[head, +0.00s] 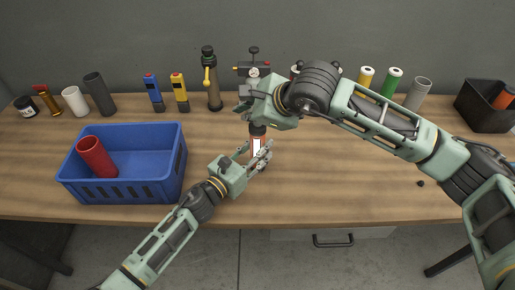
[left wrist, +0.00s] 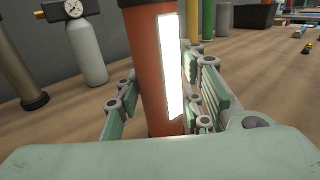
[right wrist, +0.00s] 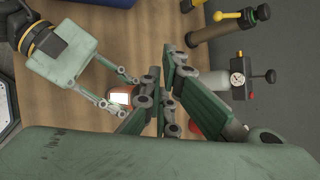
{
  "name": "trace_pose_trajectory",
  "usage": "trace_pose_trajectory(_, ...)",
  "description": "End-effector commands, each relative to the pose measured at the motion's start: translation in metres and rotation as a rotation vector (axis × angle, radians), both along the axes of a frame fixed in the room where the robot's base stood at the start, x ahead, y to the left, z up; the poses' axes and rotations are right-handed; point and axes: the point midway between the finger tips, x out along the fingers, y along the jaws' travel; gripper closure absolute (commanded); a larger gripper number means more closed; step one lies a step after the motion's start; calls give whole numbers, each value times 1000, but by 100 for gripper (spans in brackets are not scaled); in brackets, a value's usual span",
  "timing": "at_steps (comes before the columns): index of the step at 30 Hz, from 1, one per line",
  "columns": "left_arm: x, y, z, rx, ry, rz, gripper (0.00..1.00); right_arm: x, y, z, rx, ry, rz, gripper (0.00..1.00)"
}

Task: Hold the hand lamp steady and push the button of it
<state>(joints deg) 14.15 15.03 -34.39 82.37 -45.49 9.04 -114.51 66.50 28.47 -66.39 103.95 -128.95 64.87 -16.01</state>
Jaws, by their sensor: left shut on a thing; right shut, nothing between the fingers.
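The hand lamp (head: 257,146) is an orange-red cylinder with a bright white strip down its side and a dark top. It stands upright above the table's front half. My left gripper (head: 262,156) is shut around its lower body; in the left wrist view the fingers sit on both sides of the lamp (left wrist: 145,60). My right gripper (head: 247,103) is shut and empty, just above the lamp's top in the head view. In the right wrist view the lamp (right wrist: 120,95) shows beyond the right fingers (right wrist: 162,85). The button cannot be made out.
A blue crate (head: 150,190) holding a red cylinder (head: 96,157) stands at left. Along the back stand a brown canister (head: 211,80), blue (head: 153,92) and yellow (head: 179,92) handheld devices, and several tubes. A black bin (head: 480,112) is at right. The front right table is mostly clear.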

Motion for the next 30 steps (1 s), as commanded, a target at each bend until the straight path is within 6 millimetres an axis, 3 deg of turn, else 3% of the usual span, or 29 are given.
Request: trace_pose_trajectory(30, 0, 0, 0, 0, 0, 1, 97, 0, 0, -9, 0, 0, 0, 100)
